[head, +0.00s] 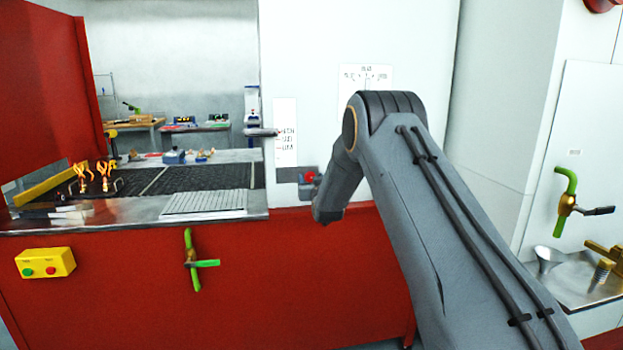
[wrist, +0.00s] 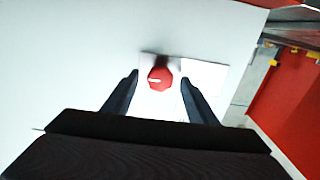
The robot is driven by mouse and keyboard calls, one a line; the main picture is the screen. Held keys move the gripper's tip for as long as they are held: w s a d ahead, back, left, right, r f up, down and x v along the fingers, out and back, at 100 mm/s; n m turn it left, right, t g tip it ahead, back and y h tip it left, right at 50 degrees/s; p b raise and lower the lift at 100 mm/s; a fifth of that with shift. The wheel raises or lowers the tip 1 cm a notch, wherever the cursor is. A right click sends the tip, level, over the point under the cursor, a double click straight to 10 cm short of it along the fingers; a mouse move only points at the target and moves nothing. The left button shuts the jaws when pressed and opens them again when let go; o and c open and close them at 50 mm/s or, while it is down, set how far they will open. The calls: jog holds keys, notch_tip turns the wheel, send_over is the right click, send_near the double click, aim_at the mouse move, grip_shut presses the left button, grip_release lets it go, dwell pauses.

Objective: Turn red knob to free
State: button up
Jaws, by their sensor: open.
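The red knob (wrist: 160,78) shows in the wrist view as a red, many-sided knob with a short white mark on its face. It sits on a pale wall panel. My gripper (wrist: 160,88) is open, with one dark finger on each side of the knob in the picture. I cannot tell whether the fingers touch it; light gaps show on both sides. My gripper's fingers are hidden there.
A white label strip (head: 286,120) is on the wall above the plate. Left of it is a dark mesh belt (head: 200,178) on a steel counter. Green-handled valves (head: 194,262) are on the red front and the right-hand panel. A yellow button box (head: 45,263) is at left.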

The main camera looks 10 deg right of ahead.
jog(key=shift+w, duration=0.25)
jog(key=c, duration=1.1)
jog(key=shift+o, duration=0.2)
